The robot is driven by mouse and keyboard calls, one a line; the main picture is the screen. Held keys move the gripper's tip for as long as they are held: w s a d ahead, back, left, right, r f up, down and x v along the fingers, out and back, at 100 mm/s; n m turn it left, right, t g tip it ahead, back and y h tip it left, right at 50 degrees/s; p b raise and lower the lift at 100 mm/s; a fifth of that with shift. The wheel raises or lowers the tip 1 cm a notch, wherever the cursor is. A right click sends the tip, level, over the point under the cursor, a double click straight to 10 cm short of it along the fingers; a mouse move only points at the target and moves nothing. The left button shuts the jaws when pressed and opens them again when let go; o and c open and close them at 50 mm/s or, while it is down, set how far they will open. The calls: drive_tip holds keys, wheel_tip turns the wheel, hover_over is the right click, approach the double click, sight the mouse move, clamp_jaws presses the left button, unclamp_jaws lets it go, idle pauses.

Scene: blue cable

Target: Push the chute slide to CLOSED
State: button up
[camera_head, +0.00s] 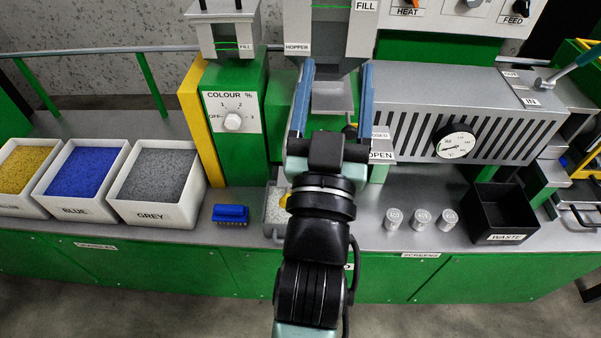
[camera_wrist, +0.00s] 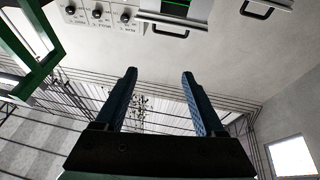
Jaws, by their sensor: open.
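My gripper (camera_head: 337,68) is open, its two blue fingers pointing up and apart in front of the grey hopper (camera_head: 297,30). It also shows open and empty in the wrist view (camera_wrist: 159,75). A grey chute part (camera_head: 332,95) shows between the fingers in the head view. Just right of the gripper, a partly covered label ending in "OSED" (camera_head: 380,136) sits above an "OPEN" label (camera_head: 381,156). A small yellow piece (camera_head: 353,126) shows beside the right finger. The chute slide itself cannot be made out clearly; my gripper and wrist hide much of that area.
A grey slotted barrel with a dial (camera_head: 458,145) is at right. The colour dial box (camera_head: 233,115) stands left. Pellet bins (camera_head: 150,213), a blue block (camera_head: 230,214), a tray of white pellets (camera_head: 273,233), several metal weights (camera_head: 422,220) and a black waste bin (camera_head: 507,239) line the bench.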

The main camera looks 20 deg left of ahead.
drive_tip(key=s+a+f+g+b, duration=0.1)
drive_tip(key=s+a+f, duration=0.1)
drive_tip(key=f, duration=0.7)
drive_tip(key=s+a+f+g+b, duration=0.1)
drive_tip(key=f+g+b, duration=0.1)
drive_tip(key=f, duration=0.7)
drive_tip(key=n+g+y+b, duration=0.1)
drive_tip(key=g+b, duration=0.1)
approach(287, 206)
drive_tip(key=x, duration=0.4)
drive_tip(key=p+x, duration=0.1)
drive_tip(key=x, duration=0.3)
drive_tip(key=shift+w+r, duration=0.2)
drive_tip(key=shift+w, duration=0.1)
drive_tip(key=shift+p+x, duration=0.4)
drive_tip(key=shift+x, duration=0.55)
drive_tip(key=shift+a+f, duration=0.1)
clamp_jaws()
